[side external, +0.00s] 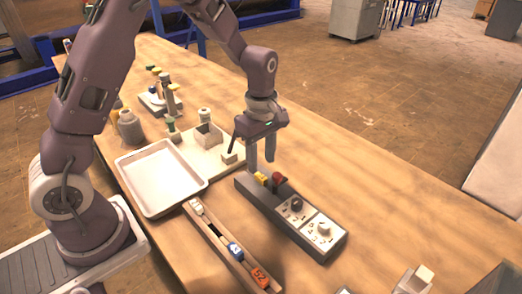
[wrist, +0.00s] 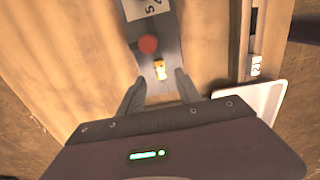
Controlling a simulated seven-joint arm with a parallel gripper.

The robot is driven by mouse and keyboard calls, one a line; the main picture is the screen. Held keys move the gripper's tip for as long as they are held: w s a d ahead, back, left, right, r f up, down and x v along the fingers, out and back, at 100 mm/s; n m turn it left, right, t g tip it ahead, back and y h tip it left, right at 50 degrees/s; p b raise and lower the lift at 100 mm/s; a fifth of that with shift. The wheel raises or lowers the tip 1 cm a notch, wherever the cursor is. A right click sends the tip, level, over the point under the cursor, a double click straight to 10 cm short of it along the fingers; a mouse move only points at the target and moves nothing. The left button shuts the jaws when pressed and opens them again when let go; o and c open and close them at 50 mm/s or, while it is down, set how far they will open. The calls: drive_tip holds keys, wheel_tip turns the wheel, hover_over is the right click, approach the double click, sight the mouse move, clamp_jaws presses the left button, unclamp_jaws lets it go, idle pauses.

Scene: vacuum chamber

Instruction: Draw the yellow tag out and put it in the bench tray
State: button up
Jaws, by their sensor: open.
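The yellow tag (side external: 260,178) sits at the far-left end of a dark grey control panel (side external: 313,247), beside a red knob (side external: 278,179). In the wrist view the yellow tag (wrist: 160,70) shows between and just beyond my fingertips. My gripper (side external: 261,164) points down over that end of the panel, its fingers apart and empty. The fingers (wrist: 160,78) stand on either side of the tag's line without visibly touching it. How the tag is seated in the panel is too small to tell. The white bench tray (side external: 127,165) lies empty left of the panel; its corner (wrist: 272,92) shows in the wrist view.
A wooden rack (side external: 218,240) with white, blue and orange numbered tags lies between tray and the bench's near edge. A pale board (side external: 225,160) with a small open box (side external: 208,137) stands behind the tray. Bottles and yellow-topped posts stand further back. The bench right of the panel is mostly clear.

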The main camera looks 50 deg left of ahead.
sight(261, 176)
wheel_tip(261, 176, down, 5)
drive_tip(key=shift+c, duration=0.2)
clamp_jaws()
drive_tip(key=shift+r, duration=3.35)
